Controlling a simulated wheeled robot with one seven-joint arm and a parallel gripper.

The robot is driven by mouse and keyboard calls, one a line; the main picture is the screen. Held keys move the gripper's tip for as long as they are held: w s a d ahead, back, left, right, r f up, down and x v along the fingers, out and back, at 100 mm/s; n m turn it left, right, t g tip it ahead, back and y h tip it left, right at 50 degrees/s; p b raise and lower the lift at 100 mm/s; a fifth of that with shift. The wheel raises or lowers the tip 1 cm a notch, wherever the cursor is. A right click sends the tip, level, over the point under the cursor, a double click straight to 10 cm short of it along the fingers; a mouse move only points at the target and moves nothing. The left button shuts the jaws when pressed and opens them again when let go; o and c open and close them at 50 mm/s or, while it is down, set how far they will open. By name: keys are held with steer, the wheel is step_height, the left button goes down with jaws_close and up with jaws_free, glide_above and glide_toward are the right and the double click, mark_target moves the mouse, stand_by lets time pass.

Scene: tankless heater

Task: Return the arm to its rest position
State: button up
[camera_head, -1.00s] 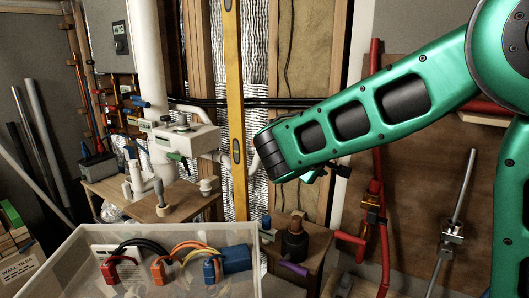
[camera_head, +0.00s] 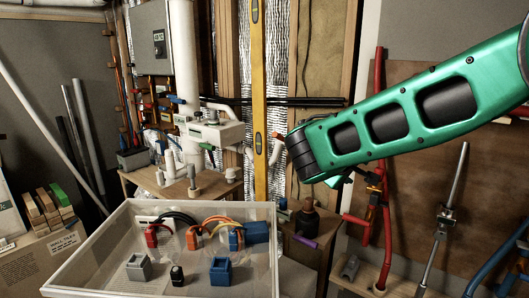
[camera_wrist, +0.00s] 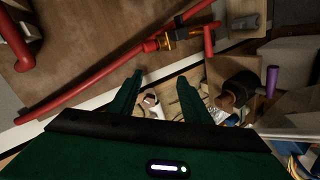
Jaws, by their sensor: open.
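My green arm reaches in from the right in the head view, its end hanging in the air in front of the wall studs. My gripper shows in the wrist view (camera_wrist: 165,92) with its two dark green fingers spread apart and nothing between them. In the head view the fingers are mostly hidden behind the arm's end. Behind the fingers, in the wrist view, a wooden surface with small items lies some way off.
A clear bin (camera_head: 100,262) with colored connectors stands at the front left. A yellow level (camera_head: 259,110) stands upright behind. Red pipes (camera_head: 378,150) and a grey metal rod (camera_head: 455,190) stand at the right. A white device (camera_head: 212,130) sits at center left.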

steer(key=s+d+f+m+g+y, duration=0.1)
steer(key=s+d+f+m+g, duration=0.25)
steer(key=s+d, duration=0.55)
steer(key=s+d+f+m+g+y, duration=0.1)
steer(key=s+d+f+m+g, duration=0.25)
steer(key=s+d, duration=0.5)
steer(key=s+a+f+m+g+y, duration=0.1)
steer(key=s+f+m+y, duration=0.1)
steer(key=s, duration=0.8)
steer(key=s+a+f+m+g+y, duration=0.1)
steer(key=s+f+m+y, duration=0.2)
steer(key=s, duration=0.8)
steer(key=shift+s+f+g+y, duration=0.25)
steer(key=shift+f+g+y, duration=0.05)
steer(key=shift+g, duration=0.1)
steer(key=shift+w+f, duration=0.25)
steer(key=shift+w, duration=0.35)
